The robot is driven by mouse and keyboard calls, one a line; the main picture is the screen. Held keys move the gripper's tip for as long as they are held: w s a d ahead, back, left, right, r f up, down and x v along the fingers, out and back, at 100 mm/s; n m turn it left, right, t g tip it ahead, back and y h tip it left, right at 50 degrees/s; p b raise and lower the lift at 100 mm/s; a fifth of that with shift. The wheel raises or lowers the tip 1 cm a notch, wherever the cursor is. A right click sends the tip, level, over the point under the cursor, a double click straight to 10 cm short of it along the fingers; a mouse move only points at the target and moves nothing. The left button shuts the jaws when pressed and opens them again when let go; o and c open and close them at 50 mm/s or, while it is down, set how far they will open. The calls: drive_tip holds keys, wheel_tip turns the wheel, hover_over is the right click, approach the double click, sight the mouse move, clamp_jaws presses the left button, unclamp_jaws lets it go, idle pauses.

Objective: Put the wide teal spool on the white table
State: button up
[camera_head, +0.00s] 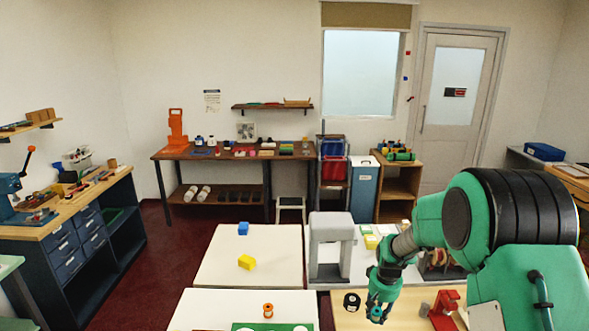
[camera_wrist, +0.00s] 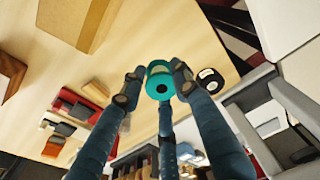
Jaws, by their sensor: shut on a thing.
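The teal spool (camera_wrist: 160,70) is between the fingertips of my gripper (camera_wrist: 155,80) in the wrist view, with its round end and dark centre hole facing the camera. My gripper (camera_head: 378,308) is shut on it over the light wood table (camera_head: 405,322). In the head view the fingers mostly hide the spool, and I cannot tell its height above the wood.
A black spool (camera_head: 352,301) stands on the wood left of my gripper. A red stand (camera_head: 444,310) is to its right. A grey arch (camera_head: 316,250) rises behind, right of the back white top. A green board (camera_head: 245,327) lies at the front. The front white top's left side is clear.

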sight(380, 312)
idle(0.7)
drive_tip(key=shift+r, duration=0.55)
wheel_tip(380, 312, up, 4)
drive_tip(key=shift+f, duration=0.15)
drive_tip(key=shift+s+d, duration=0.35)
drive_tip(key=shift+d, duration=0.05)
drive_tip(key=s+d+n+b, duration=0.1)
drive_tip(key=s+d, duration=0.7)
drive_tip(key=s, duration=0.3)
drive_tip(key=s+d+n+b, duration=0.1)
drive_tip(key=s+d+b, duration=0.1)
drive_tip(key=s+d, duration=0.75)
drive_tip(key=shift+g, duration=0.3)
drive_tip(key=f, duration=0.4)
drive_tip(key=s+a+f, duration=0.1)
drive_tip(key=f, duration=0.3)
drive_tip(key=s+a+f, duration=0.1)
drive_tip(key=f, duration=0.3)
drive_tip(key=shift+s+f, duration=0.25)
drive_tip(key=shift+f, duration=0.1)
drive_tip(key=shift+w, duration=0.15)
